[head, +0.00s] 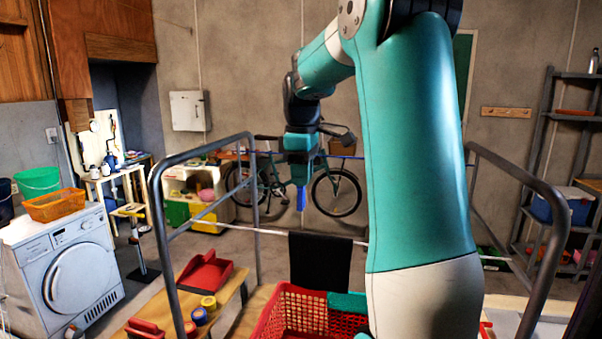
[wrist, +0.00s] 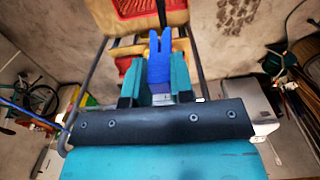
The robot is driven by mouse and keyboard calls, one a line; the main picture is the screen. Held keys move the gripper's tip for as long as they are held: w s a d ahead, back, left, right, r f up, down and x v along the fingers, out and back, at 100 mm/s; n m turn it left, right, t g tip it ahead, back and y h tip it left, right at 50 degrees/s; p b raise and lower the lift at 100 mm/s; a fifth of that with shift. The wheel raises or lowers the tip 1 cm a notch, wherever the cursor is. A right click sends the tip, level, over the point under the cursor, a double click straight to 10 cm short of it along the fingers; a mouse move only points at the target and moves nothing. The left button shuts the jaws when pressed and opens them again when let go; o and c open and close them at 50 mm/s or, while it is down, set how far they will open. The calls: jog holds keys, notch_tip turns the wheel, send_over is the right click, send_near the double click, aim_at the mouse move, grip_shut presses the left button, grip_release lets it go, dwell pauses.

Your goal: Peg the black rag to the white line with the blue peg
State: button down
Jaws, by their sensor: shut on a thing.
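My gripper (head: 301,178) is shut on the blue peg (head: 301,199), which points down from the fingers. In the wrist view the blue peg (wrist: 159,58) sits between the two teal fingers of my gripper (wrist: 161,82), its two prongs pointing away. The black rag (head: 320,262) hangs below the peg, its top edge at the white line (head: 225,226). The peg is apart from the rag and the line in the head view. My arm hides part of the line to the right of the rag.
A grey metal frame (head: 159,215) carries the lines, with a blue line (head: 345,156) behind. A red basket (head: 287,310) with a teal cloth (head: 347,304) stands below. A wooden bench (head: 232,290) holds a red dustpan (head: 206,272). A washing machine (head: 70,265) stands left.

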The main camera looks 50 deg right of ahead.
jog(key=shift+s+f+b, duration=0.1)
jog(key=shift+f+b, duration=3.4)
jog(key=shift+f, duration=1.8)
jog(key=c, duration=0.9)
grip_release()
jog(key=shift+r, duration=0.2)
notch_tip(320, 180, up, 16)
jog(key=shift+a+r+p, duration=0.1)
jog(key=shift+p, duration=1.1)
jog(key=shift+r+p, duration=0.45)
jog(key=shift+r, duration=0.05)
jog(key=shift+f, duration=0.1)
